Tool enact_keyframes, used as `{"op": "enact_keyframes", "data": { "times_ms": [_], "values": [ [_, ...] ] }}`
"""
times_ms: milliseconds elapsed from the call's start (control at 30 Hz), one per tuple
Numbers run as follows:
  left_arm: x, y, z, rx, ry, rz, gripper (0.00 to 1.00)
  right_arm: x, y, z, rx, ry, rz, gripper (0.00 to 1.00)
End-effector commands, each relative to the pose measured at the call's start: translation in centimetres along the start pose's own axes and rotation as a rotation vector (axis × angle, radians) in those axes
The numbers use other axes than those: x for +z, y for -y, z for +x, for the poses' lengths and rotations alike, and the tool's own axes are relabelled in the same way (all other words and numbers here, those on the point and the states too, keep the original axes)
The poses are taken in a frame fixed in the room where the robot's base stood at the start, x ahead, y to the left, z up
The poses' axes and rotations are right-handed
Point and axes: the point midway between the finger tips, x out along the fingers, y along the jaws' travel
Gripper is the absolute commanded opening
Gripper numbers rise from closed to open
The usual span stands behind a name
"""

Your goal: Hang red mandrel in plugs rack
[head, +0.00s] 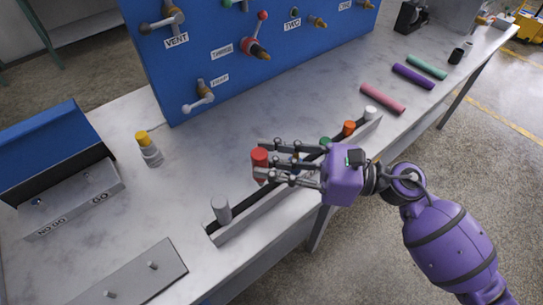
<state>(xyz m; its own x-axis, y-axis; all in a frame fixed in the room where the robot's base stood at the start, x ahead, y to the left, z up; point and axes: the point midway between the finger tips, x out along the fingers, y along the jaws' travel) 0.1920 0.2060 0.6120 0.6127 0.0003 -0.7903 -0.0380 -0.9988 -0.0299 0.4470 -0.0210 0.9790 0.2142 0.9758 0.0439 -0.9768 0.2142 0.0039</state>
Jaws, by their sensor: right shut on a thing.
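The red mandrel (260,158) is a short red cylinder. My right gripper (268,162) reaches in from the right and is shut on it, with fingers on both sides. The mandrel's lower end is partly hidden by the fingers. The plugs rack (232,228) is a long, low, pale rail with a dark top strip along the table's front edge. It holds a grey plug (221,208) at its near end and green (325,143), orange (349,128) and white (370,113) plugs toward its far end. The gripper hides the rack's middle. My left gripper is not in view.
A yellow-topped grey piece (148,148) stands at left, near a NO GO/GO box (75,208). Pink (382,98), purple (413,76) and green (427,66) rolls lie at right. The table between panel and rack is clear.

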Motion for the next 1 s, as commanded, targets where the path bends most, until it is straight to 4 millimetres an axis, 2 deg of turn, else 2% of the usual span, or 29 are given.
{"op": "enact_keyframes", "data": {
  "times_ms": [33, 200, 1000],
  "values": [
    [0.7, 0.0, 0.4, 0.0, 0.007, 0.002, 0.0, -1.0, 0.0, -0.1, 0.0, 0.0, 0.004, 0.0],
    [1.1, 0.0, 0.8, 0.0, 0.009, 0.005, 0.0, -1.9, 0.0, -0.1, 0.0, 0.0, 0.0, 0.0],
    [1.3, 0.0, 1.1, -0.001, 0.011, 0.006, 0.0, -2.1, 0.0, -0.1, 0.001, 0.001, -0.002, 0.0]
  ]
}}
